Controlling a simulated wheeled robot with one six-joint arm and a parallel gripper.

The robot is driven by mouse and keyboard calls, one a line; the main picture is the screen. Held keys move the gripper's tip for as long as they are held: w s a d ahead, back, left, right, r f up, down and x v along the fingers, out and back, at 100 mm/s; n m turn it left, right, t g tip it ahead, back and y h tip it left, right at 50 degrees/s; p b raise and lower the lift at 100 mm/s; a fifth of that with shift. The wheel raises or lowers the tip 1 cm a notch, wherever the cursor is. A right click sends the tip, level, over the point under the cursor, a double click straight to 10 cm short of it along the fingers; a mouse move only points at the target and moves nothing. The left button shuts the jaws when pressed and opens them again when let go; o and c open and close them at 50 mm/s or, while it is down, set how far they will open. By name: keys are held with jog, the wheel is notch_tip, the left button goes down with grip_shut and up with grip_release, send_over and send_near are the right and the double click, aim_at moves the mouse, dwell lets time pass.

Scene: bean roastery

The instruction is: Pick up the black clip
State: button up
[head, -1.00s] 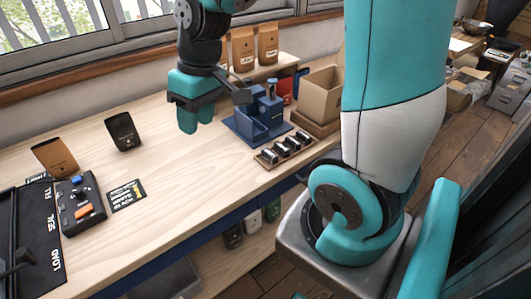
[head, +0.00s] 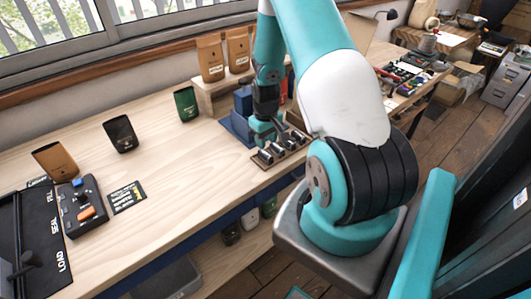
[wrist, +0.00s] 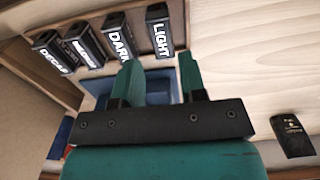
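No thing in view is plainly a clip. The nearest match is a row of several small black pieces in a brown wooden tray (head: 262,160), and I cannot tell if one is the black clip. In the wrist view their white labels include DECAF (wrist: 53,54), DARK (wrist: 121,36) and LIGHT (wrist: 159,30); one more is hard to read. My gripper (head: 265,136) is over the tray's left end, pointing down. In the wrist view my gripper (wrist: 160,62) is open and empty, its fingers just short of the DARK and LIGHT pieces. In the head view it partly hides them.
A blue fixture (head: 237,127) stands right behind my gripper. A green bag (head: 186,103), a black bag (head: 121,134) and a brown bag (head: 54,160) stand to the left. A button box (head: 79,202) sits at the front left. The bench middle is clear.

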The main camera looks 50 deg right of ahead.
aim_at(265, 153)
jog(key=shift+a+f+p, duration=0.1)
jog(key=shift+f+p, duration=1.3)
jog(key=shift+f, duration=1.85)
jog(key=shift+c, duration=0.2)
jog(key=c, duration=0.6)
